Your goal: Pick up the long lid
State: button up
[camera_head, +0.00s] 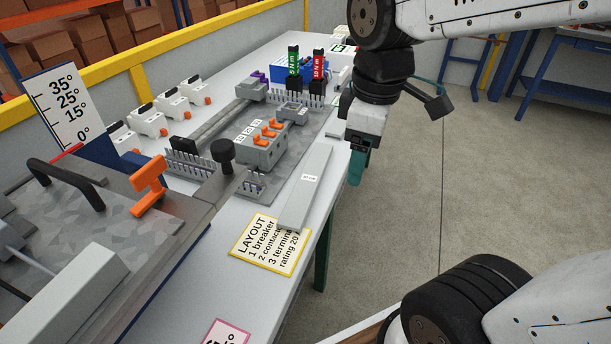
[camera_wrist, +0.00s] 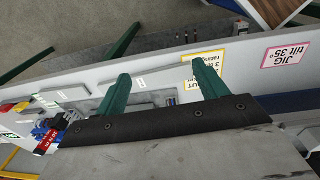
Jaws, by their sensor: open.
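The long lid (camera_head: 306,188) is a flat, narrow grey strip with a small white label. It lies along the right edge of the table, its near end over the yellow-edged layout card (camera_head: 268,245). In the wrist view the lid (camera_wrist: 155,82) shows partly between and behind the green fingers. My gripper (camera_head: 357,166) is to the right of the lid in the head view, apart from it, with a green finger pointing down. In the wrist view my gripper (camera_wrist: 161,72) has its two fingers spread wide with nothing held between them.
A grey panel with breakers with orange levers (camera_head: 268,140) stands left of the lid. Green and red torque tools (camera_head: 318,66) stand behind. A tilting jig with an orange clamp (camera_head: 150,185) is at the left. Open floor (camera_head: 410,190) lies right of the table (camera_head: 270,215).

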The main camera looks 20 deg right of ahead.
jog(key=w+f+n, duration=0.3)
jog(key=w+n, duration=0.5)
jog(key=n, duration=1)
send_over(309, 178)
jog(key=shift+g, duration=0.4)
notch_tip(309, 178, down, 5)
jog(key=shift+d, duration=0.1)
jog(key=shift+w+f+n, duration=0.1)
jog(key=shift+f+n, duration=0.25)
jog(key=shift+n, duration=0.05)
notch_tip(309, 178, down, 7)
jog(key=shift+f, duration=0.15)
jog(key=c, duration=1.1)
